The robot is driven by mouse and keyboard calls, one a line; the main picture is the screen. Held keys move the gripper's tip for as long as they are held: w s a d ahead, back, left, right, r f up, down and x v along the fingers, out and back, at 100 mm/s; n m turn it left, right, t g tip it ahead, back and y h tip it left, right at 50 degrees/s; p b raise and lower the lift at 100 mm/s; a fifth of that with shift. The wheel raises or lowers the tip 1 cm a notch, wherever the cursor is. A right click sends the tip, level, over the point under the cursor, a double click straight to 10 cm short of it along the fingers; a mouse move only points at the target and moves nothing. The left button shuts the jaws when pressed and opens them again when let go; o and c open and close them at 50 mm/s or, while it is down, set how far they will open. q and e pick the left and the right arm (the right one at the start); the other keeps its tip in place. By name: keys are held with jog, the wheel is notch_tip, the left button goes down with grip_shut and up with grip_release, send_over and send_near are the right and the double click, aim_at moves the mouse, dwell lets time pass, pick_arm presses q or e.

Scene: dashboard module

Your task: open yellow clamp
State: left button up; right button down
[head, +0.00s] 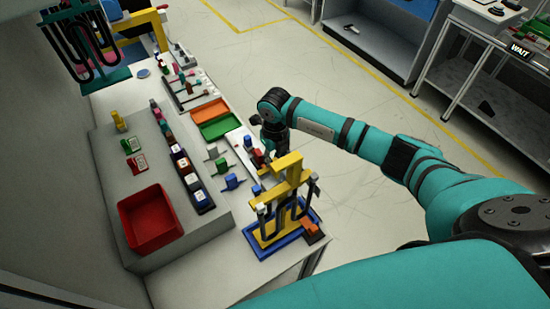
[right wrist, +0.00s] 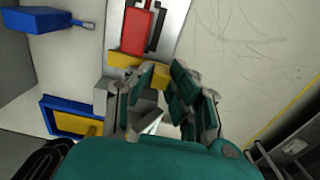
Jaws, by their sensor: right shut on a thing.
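My right gripper (head: 270,160) is at the right edge of the workbench, just behind the tall yellow stand, and its fingertips are partly hidden in the head view. In the right wrist view the fingers (right wrist: 165,85) close around the right end of a yellow piece (right wrist: 124,60), which looks like the yellow clamp. A red part (right wrist: 137,28) adjoins this yellow piece on a pale plate. My left gripper is not in view.
The yellow stand (head: 291,162) on a blue base (head: 266,247) is close to my right gripper. Orange (head: 209,109) and green (head: 221,127) trays lie beyond, and a red bin (head: 150,219) is at left.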

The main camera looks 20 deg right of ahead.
aim_at(266, 169)
jog(key=shift+r, duration=0.1)
jog(key=shift+a+r+h, duration=0.25)
jog(key=shift+r+h, duration=0.05)
jog(key=shift+h, duration=0.35)
jog(key=shift+a+r+h, duration=0.2)
jog(key=shift+r+h, duration=0.05)
jog(key=shift+h, duration=0.4)
jog(key=shift+s+a+r+t+h+b, duration=0.15)
jog(key=shift+a+r+h+b, duration=0.2)
jog(key=shift+h, duration=0.4)
jog(key=shift+a+r+t+h+b, duration=0.2)
jog(key=shift+a+h+b, duration=0.1)
jog(key=shift+h+b, duration=0.35)
jog(key=shift+s+a+r+t+h+b, duration=0.15)
jog(key=shift+a+r+h+b, duration=0.2)
jog(key=shift+h, duration=0.45)
jog(key=shift+w, duration=0.1)
jog(key=c, duration=1.2)
grip_release()
jog(key=shift+c, duration=0.2)
jog(key=v, duration=1.2)
